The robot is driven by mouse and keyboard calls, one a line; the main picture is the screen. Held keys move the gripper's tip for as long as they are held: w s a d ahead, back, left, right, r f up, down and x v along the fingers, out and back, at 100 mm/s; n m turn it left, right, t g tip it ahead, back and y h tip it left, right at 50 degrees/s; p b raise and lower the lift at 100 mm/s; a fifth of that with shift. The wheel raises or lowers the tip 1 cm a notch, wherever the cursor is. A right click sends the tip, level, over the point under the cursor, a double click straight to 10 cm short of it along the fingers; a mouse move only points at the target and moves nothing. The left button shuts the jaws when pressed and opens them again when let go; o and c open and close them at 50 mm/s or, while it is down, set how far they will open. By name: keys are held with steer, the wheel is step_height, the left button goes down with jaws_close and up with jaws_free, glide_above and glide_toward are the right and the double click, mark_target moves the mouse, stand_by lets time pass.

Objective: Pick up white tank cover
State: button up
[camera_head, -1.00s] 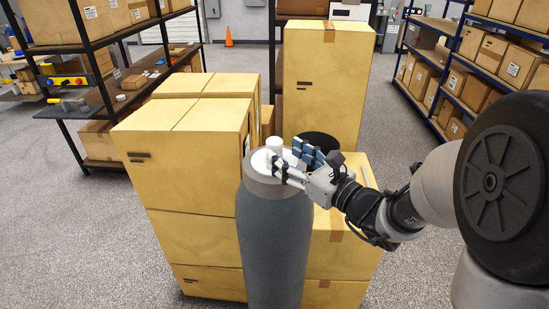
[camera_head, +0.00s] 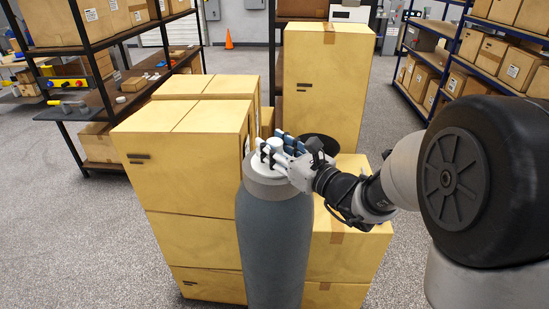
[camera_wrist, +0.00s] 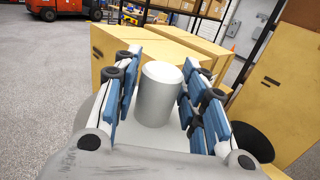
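The white tank cover (camera_head: 259,169) sits on top of the upright grey tank (camera_head: 273,235) in the head view. Its raised round knob (camera_wrist: 158,95) stands in the middle of the wrist view. My gripper (camera_head: 272,146) reaches in from the right over the cover. In the wrist view my gripper (camera_wrist: 157,92) is open, with blue-padded fingers on both sides of the knob. A gap shows between the knob and the left fingers; the right fingers are very close to it, and I cannot tell whether they touch.
Stacked cardboard boxes (camera_head: 190,150) stand left of the tank. A tall box (camera_head: 325,85) stands behind it, and more boxes (camera_head: 345,250) are on the right. A dark round top (camera_head: 322,142) shows behind my gripper. Shelves (camera_head: 105,60) stand at the back left.

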mark_target(275, 141)
steer(key=c, duration=0.6)
steer(key=shift+c, duration=0.2)
step_height(275, 141, up, 20)
steer(key=p, duration=0.5)
steer(key=shift+c, duration=0.2)
stand_by(0.4)
